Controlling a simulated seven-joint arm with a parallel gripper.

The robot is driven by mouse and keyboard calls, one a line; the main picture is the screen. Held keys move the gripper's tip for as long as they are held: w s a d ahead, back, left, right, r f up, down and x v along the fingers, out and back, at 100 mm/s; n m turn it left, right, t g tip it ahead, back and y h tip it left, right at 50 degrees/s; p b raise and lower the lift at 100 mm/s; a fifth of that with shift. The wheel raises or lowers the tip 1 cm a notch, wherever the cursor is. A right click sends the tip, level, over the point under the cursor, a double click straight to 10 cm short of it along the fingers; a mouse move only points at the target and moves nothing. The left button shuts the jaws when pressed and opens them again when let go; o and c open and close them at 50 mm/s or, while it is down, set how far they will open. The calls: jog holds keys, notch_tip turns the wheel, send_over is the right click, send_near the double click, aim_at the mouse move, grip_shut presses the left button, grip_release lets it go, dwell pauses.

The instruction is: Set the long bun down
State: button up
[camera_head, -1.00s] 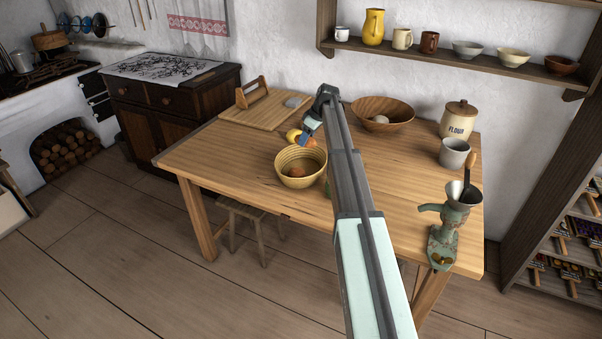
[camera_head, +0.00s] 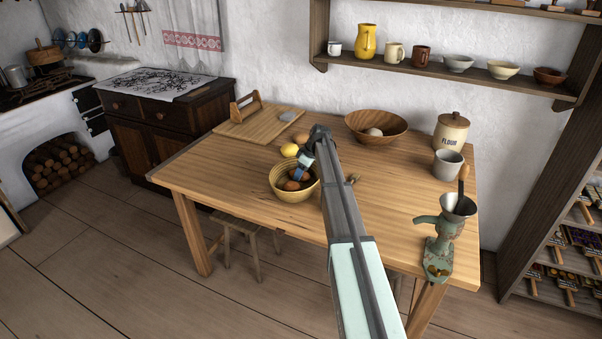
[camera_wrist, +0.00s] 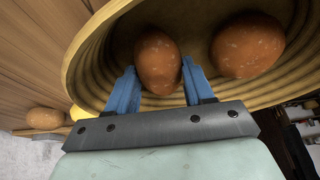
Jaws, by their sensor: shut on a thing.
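My gripper (camera_head: 300,171) reaches down into the round ribbed yellow bowl (camera_head: 284,195) on the table. In the wrist view, its blue fingers (camera_wrist: 158,88) are shut on the long bun (camera_wrist: 158,60), a brown, speckled, oval piece. The bun is inside the bowl, close to the ribbed wall (camera_wrist: 95,70); I cannot tell whether it touches the bottom. A second brown bun (camera_wrist: 247,45) lies in the bowl to the right, apart from the held one.
A lemon (camera_head: 289,150) and a brown round thing (camera_head: 301,138) lie behind the bowl. A cutting board (camera_head: 245,128), a wooden bowl (camera_head: 360,130), a flour jar (camera_head: 451,132), a grey cup (camera_head: 447,162) and a grinder (camera_head: 445,225) stand around. The table's front left is clear.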

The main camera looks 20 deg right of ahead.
jog(key=shift+f, duration=0.15)
jog(key=o, duration=1)
jog(key=shift+o, duration=0.2)
jog(key=v, duration=1.2)
